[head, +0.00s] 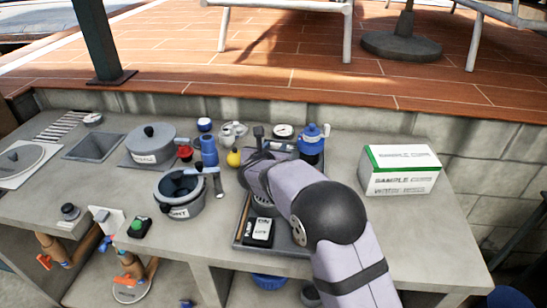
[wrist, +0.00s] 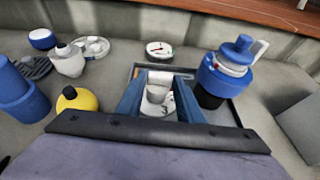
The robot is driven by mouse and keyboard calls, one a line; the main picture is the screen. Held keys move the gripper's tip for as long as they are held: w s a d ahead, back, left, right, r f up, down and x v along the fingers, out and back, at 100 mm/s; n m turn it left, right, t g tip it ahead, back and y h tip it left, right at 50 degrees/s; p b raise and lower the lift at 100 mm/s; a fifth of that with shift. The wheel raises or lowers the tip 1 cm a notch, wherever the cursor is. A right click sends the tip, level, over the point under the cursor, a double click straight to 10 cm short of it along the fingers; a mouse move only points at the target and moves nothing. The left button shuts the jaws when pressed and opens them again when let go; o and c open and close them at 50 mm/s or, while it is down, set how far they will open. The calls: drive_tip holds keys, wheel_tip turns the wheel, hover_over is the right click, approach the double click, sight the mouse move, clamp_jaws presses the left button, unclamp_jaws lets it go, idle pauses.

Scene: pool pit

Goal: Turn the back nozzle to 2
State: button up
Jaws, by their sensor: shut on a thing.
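My gripper (wrist: 160,84) points away toward the back of a dark tray. Its two blue fingers are closed on the sides of a pale grey and white nozzle (wrist: 157,94), seen between them in the wrist view. In the head view my arm covers the nozzle and most of the gripper. The tray (head: 239,241) shows around the arm, with a black and white labelled block (head: 259,232) at its front.
A blue pump pot (wrist: 225,70) stands close right of my gripper, and a round gauge (wrist: 159,49) lies behind. A yellow round item (wrist: 76,99) and a blue cylinder (wrist: 20,95) are at left. A white and green box (head: 400,170) stands farther right, with bare counter in front.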

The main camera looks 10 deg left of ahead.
drive_tip(key=shift+d+r+n+y+b, duration=0.1)
drive_tip(key=shift+n+y+b, duration=0.35)
drive_tip(key=shift+b, duration=0.2)
drive_tip(key=o, duration=1.1)
drive_tip(key=shift+b+v, duration=0.9)
drive_tip(key=shift+v, duration=2.8)
